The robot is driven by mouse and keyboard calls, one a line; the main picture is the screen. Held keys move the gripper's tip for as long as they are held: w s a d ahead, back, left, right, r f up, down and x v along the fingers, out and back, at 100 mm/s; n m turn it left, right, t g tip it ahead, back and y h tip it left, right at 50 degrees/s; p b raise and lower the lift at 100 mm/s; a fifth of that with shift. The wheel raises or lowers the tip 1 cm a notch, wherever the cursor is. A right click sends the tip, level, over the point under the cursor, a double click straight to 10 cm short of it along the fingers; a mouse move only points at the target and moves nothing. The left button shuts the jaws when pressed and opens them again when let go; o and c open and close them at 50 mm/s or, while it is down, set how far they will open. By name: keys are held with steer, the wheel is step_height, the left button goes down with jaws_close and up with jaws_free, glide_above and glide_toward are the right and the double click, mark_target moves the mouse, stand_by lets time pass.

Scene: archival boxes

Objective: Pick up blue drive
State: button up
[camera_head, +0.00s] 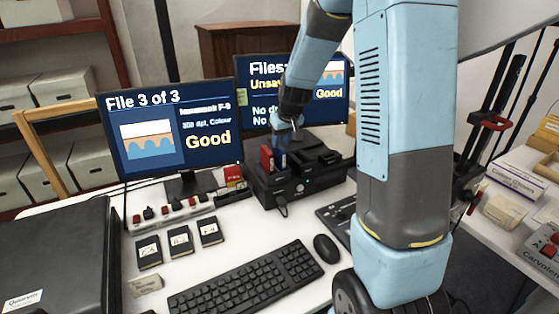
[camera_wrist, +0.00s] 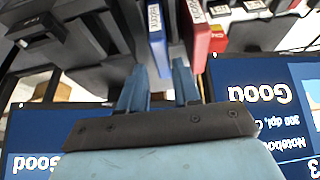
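The blue drive (camera_wrist: 157,42) shows in the wrist view as a narrow blue block with a white label, beside a red drive (camera_wrist: 197,35). My gripper (camera_wrist: 159,72) is open, with its two blue fingers apart. The near end of the blue drive lies between the fingertips in the picture; I see no clear contact. In the head view my gripper (camera_head: 288,132) is over the black dock (camera_head: 300,188), where the red drive stands upright.
Two monitors stand behind the dock, the left one (camera_head: 170,130) reading "File 3 of 3". A keyboard (camera_head: 245,278), a mouse (camera_head: 326,248) and several black labelled drives (camera_head: 180,241) lie in front. A power strip (camera_head: 170,212) lies left of the dock.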

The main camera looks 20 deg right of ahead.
mark_target(278, 151)
steer(key=shift+x, duration=3.05)
steer(key=shift+s+a+f, duration=0.1)
steer(key=shift+s, duration=0.1)
steer(key=shift+c, duration=0.5)
jaws_close()
